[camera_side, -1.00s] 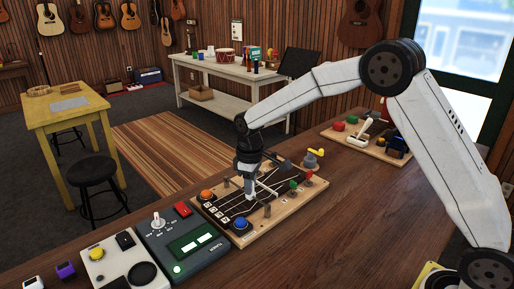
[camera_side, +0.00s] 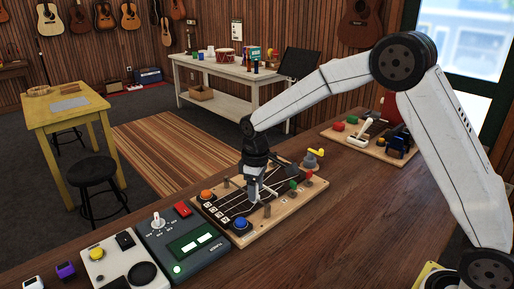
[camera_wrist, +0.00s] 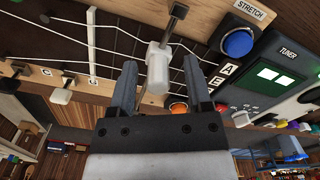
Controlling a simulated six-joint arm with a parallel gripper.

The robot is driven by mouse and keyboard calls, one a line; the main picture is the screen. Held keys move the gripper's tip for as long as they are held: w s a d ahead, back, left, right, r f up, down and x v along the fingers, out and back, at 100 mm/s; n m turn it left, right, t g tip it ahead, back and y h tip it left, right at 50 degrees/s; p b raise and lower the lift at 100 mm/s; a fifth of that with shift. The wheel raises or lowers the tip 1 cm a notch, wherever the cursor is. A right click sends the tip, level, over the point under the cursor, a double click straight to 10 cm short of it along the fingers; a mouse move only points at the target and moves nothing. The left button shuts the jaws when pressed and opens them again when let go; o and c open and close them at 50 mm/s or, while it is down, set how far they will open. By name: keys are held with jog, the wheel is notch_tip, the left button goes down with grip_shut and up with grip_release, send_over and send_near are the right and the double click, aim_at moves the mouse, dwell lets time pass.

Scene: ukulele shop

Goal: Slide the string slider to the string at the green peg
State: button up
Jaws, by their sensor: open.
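The string board (camera_side: 203,205) lies on the workbench, with several strings running along its dark face. The green peg (camera_side: 293,185) stands at its right end, near a red peg (camera_side: 309,174). My gripper (camera_side: 254,198) is low over the middle of the board. In the wrist view my gripper (camera_wrist: 159,68) is open, one finger on each side of a white knob (camera_wrist: 158,60) with a dark rod; this looks like the string slider. I cannot tell whether the fingers touch it. My gripper hides part of the strings in the side view.
An orange button (camera_side: 206,195) and a blue button (camera_side: 240,223) sit at the board's left end. A tuner box (camera_side: 182,240) stands left of the board. Another board with a white lever (camera_side: 367,130) is farther back right. Bare bench lies in front.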

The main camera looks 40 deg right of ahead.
jog(key=shift+r, duration=0.1)
jog(key=shift+r, duration=3.8)
jog(key=shift+s, duration=0.1)
jog(key=s+d+f+m+t, duration=0.1)
jog(key=s+f, duration=0.2)
jog(key=s, duration=0.3)
jog(key=s+d+f+m, duration=0.1)
jog(key=s+f+m, duration=0.1)
jog(key=s, duration=0.5)
jog(key=s+d+f+m+t, duration=0.1)
jog(key=s+f+m, duration=0.1)
jog(key=s, duration=0.5)
jog(key=shift+s+f+t, duration=0.2)
jog(key=shift+f+t, duration=0.1)
jog(key=shift+f, duration=0.5)
